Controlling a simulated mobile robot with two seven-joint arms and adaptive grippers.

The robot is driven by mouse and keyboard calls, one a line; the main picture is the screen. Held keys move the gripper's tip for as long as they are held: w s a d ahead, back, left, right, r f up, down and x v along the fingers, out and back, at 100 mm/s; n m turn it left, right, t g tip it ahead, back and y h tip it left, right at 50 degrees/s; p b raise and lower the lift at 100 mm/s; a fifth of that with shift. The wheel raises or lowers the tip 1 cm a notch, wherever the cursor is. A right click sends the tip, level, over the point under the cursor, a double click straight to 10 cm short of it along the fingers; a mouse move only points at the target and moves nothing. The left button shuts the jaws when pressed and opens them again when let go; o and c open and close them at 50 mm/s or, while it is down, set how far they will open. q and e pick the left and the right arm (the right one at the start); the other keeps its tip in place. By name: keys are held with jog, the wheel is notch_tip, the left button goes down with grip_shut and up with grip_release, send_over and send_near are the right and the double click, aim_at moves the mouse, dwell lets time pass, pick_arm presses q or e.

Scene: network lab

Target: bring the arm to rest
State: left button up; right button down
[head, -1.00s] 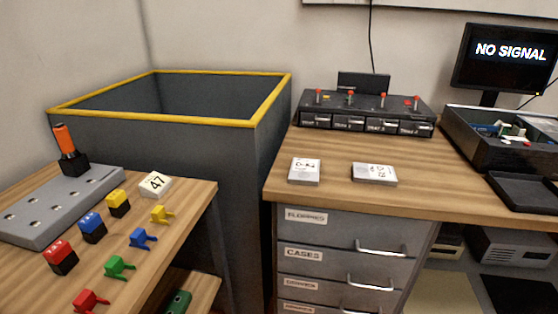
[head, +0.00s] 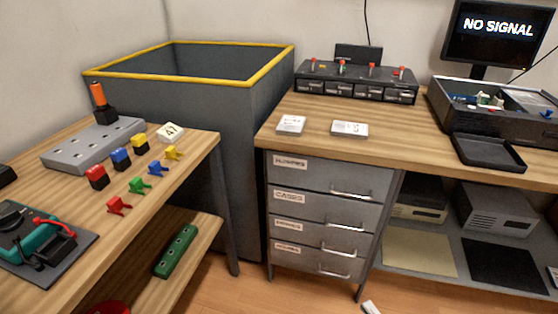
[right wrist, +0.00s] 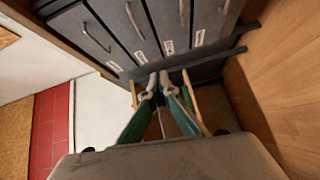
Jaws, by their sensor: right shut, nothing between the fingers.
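My right gripper (right wrist: 160,80) shows in the right wrist view, its two green fingers with grey tips drawn together and nothing between them. It points toward the grey drawer cabinet, whose drawers appear sideways at the top of that view. In the head view the drawer cabinet (head: 325,205) stands under the right bench with its drawers shut. A small pale piece (head: 371,307) shows at the bottom edge of the head view; I cannot tell whether it is part of my gripper. My left gripper is not in view.
The left bench (head: 200,140) holds coloured plugs, a grey block and a multimeter. A grey bin (head: 215,110) with a yellow rim stands between the benches. The right bench (head: 385,140) carries two white-labelled pieces, a tray unit and an open case. Floor is clear before the drawers.

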pick_arm(q)
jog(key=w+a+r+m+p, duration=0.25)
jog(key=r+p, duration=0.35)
jog(key=p, duration=0.5)
pick_arm(e)
jog(key=s+r+m+h, duration=0.2)
jog(key=s+r+m, duration=0.25)
jog(key=r, duration=0.25)
jog(key=s+r+m+h, duration=0.2)
jog(key=s+r+m, duration=0.1)
jog(key=r+m, duration=0.35)
pick_arm(q)
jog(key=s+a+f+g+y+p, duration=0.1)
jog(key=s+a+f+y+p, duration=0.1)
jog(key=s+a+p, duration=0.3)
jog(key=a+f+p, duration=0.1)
jog(key=p, duration=0.2)
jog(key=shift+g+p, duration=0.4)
pick_arm(e)
jog(key=s+a+m+g, duration=0.1)
jog(key=s+m+g, duration=0.1)
jog(key=s, duration=0.7)
jog(key=s+a+m+g+h, duration=0.1)
jog(key=s+m+g, duration=0.2)
jog(key=s, duration=0.6)
jog(key=shift+s+a+f+m+g, duration=0.15)
jog(key=shift+a+m+g, duration=0.15)
jog(key=shift+m, duration=0.6)
